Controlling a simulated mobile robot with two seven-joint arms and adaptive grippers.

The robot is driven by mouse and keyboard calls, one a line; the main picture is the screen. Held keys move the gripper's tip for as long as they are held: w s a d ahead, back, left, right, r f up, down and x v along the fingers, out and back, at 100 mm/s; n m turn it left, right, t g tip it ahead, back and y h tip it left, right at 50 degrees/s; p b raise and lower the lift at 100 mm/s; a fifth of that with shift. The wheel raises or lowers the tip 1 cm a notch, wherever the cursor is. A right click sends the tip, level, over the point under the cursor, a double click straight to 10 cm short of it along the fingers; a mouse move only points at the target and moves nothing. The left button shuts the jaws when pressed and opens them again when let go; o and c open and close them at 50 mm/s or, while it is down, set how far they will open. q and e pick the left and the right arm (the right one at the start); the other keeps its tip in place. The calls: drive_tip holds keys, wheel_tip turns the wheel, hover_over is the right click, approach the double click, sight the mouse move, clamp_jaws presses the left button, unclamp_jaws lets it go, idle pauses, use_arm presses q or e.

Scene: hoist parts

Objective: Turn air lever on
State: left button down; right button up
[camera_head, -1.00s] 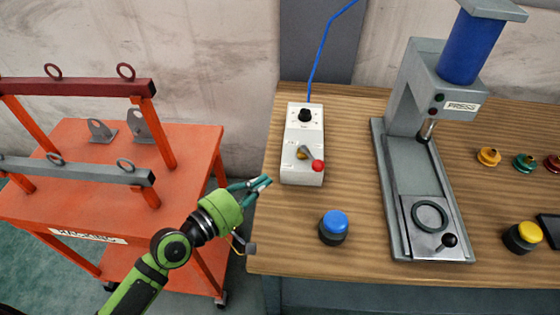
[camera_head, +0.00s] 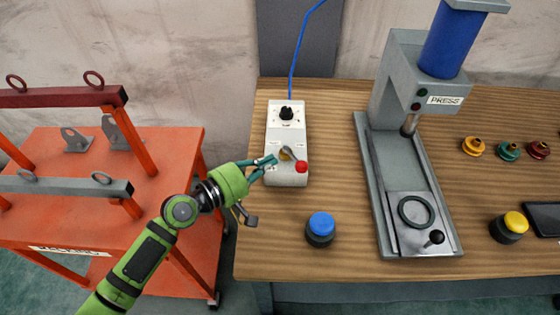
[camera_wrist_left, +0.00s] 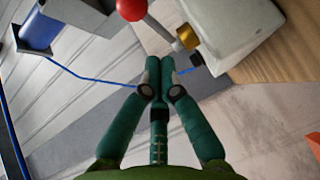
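The air lever (camera_head: 293,157) has a red ball knob (camera_head: 301,167) and a brass pivot (camera_head: 285,154). It sits on the lower front of a pale control box (camera_head: 287,177), with the knob to the lower right of the pivot. My left gripper (camera_head: 268,162) is at the box's left edge, left of the pivot. In the left wrist view its fingertips (camera_wrist_left: 159,66) are together with nothing seen between them. The red knob (camera_wrist_left: 131,8) and brass pivot (camera_wrist_left: 187,36) show beyond the tips, apart from them. My right gripper is in neither view.
A blue push button (camera_head: 321,225) stands in front of the box. A grey press (camera_head: 383,185) stands to its right. A red cart (camera_head: 150,215) is left of the wooden table (camera_head: 345,260). A blue hose (camera_head: 298,50) rises behind the box.

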sight(296, 159)
use_arm(q)
drive_tip(key=d, duration=0.2)
drive_tip(key=d+p, duration=0.1)
drive_tip(key=shift+s+d+f, duration=0.1)
drive_tip(key=shift+s+f, duration=0.15)
drive_tip(key=shift+s, duration=0.05)
drive_tip(key=shift+f, duration=0.1)
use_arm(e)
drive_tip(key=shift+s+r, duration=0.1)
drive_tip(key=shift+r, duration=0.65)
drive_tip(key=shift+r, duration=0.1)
use_arm(q)
drive_tip(key=shift+d+p, duration=0.1)
drive_tip(key=shift+p, duration=0.2)
drive_tip(key=shift+d+n+t+y+p, duration=0.15)
drive_tip(key=shift+n+t+y+p, duration=0.25)
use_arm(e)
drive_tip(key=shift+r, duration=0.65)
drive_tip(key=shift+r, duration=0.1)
